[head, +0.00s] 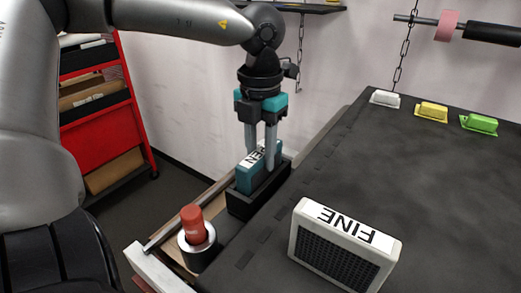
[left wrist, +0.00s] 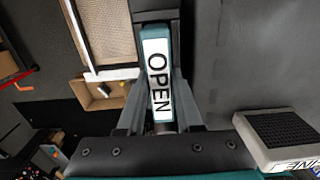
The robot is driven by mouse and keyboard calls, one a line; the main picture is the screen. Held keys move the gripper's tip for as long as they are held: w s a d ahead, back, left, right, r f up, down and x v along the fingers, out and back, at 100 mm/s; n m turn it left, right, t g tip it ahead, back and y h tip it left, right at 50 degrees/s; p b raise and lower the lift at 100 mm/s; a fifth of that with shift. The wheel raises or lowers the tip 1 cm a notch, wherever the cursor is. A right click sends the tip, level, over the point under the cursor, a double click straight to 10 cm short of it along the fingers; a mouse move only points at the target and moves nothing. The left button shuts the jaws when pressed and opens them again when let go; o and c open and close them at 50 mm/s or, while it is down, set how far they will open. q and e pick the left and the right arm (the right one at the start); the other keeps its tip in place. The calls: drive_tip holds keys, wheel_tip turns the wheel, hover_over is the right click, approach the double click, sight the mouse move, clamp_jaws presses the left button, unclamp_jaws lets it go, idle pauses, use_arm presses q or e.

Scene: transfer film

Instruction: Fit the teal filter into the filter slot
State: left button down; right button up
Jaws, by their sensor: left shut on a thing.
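The teal filter (head: 245,179), with a white top label, stands in or just over the black filter slot (head: 245,207) at the table's left edge. The slot's front wall hides the filter's lower part, so I cannot tell how deep it sits. My left gripper (head: 262,160) points down from above and is shut on the filter, one finger on each side. In the left wrist view the filter's label (left wrist: 159,85) reads OPEN, between the two fingers. My right gripper is not in view.
A white filter marked FINE (head: 330,255) stands on the dark table (head: 400,165). A red cylinder in a metal ring (head: 197,235) is near the slot. White (head: 385,98), yellow (head: 432,112) and green (head: 479,124) blocks line the far edge. A red shelf (head: 105,110) stands left.

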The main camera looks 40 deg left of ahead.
use_arm(q)
drive_tip(key=shift+f, duration=0.15)
drive_tip(key=c, duration=0.6)
unclamp_jaws()
wheel_tip(320, 180, up, 12)
drive_tip(key=shift+r+b, duration=0.2)
drive_tip(key=shift+b, duration=0.2)
idle(0.3)
